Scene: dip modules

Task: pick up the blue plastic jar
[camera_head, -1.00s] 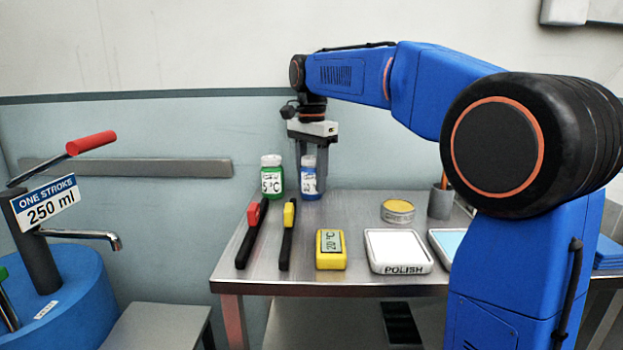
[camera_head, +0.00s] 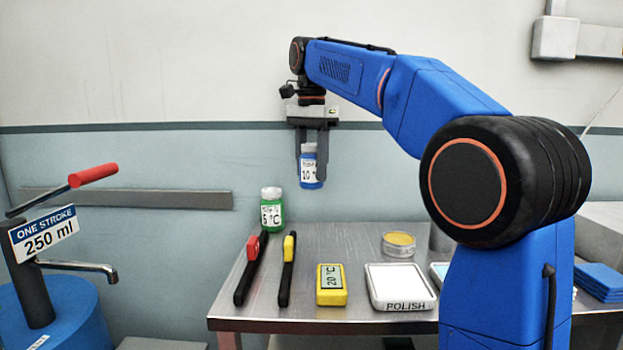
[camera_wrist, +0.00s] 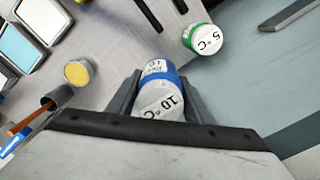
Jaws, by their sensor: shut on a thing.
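The blue plastic jar (camera_head: 310,172) has a white lid and a label reading 10 °C. My gripper (camera_head: 312,170) is shut on it, with one finger on each side, and holds it upright in the air above the back of the metal table. In the wrist view the jar (camera_wrist: 160,90) sits between the two fingers (camera_wrist: 155,92), its lid with 10 °C facing the camera. The jar's underside is clear of the table.
A green jar (camera_head: 271,212) marked 5 °C stands on the table (camera_head: 350,240) below left. Two black tools with red (camera_head: 252,248) and yellow (camera_head: 289,245) parts, a yellow timer (camera_head: 331,285), a POLISH pad (camera_head: 400,285) and a round tin (camera_head: 398,244) lie nearby.

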